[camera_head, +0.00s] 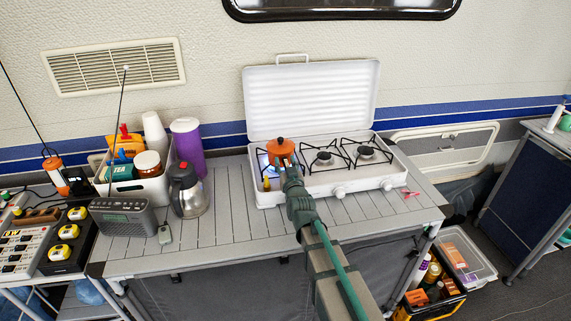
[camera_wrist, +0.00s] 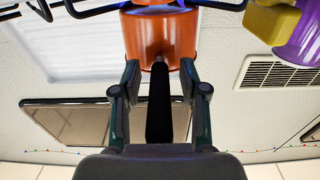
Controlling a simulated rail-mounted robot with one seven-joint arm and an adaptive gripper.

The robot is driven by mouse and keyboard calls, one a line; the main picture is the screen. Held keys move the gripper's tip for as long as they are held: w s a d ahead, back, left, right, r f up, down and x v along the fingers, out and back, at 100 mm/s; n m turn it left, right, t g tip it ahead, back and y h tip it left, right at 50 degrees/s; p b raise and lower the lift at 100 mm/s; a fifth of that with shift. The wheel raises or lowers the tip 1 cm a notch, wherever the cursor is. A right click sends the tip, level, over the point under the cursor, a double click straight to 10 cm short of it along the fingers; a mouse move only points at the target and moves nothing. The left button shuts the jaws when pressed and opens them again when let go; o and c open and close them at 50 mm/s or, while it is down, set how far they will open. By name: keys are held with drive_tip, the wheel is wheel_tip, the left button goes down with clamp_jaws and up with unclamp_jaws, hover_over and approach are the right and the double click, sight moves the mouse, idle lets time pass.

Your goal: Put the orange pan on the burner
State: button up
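The orange pan (camera_head: 281,148) is at the left burner of the white camp stove (camera_head: 325,189), with a dark knob on top. Blue flame (camera_head: 264,160) shows beside and under it, so it appears to be on or just over the burner grate. The wrist view is upside down and shows the pan's orange side (camera_wrist: 160,38) with its dark handle (camera_wrist: 159,105) pointing toward me. My gripper (camera_wrist: 161,82) has one finger on each side of the handle, with visible gaps. It also shows in the head view (camera_head: 284,168), in front of the pan, hiding part of it.
The middle burner (camera_head: 323,157) and right burner (camera_head: 366,153) are empty. The stove's open lid (camera_head: 312,98) stands behind. A steel kettle (camera_head: 188,190), radio (camera_head: 125,215) and purple tumbler (camera_head: 188,145) are on the left.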

drive_tip(key=shift+r, duration=0.1)
drive_tip(key=shift+s+r, duration=0.1)
drive_tip(key=p+v, duration=0.6)
drive_tip(key=v, duration=0.5)
drive_tip(key=shift+s+p, duration=0.3)
drive_tip(key=shift+s, duration=0.05)
drive_tip(key=shift+d, duration=0.1)
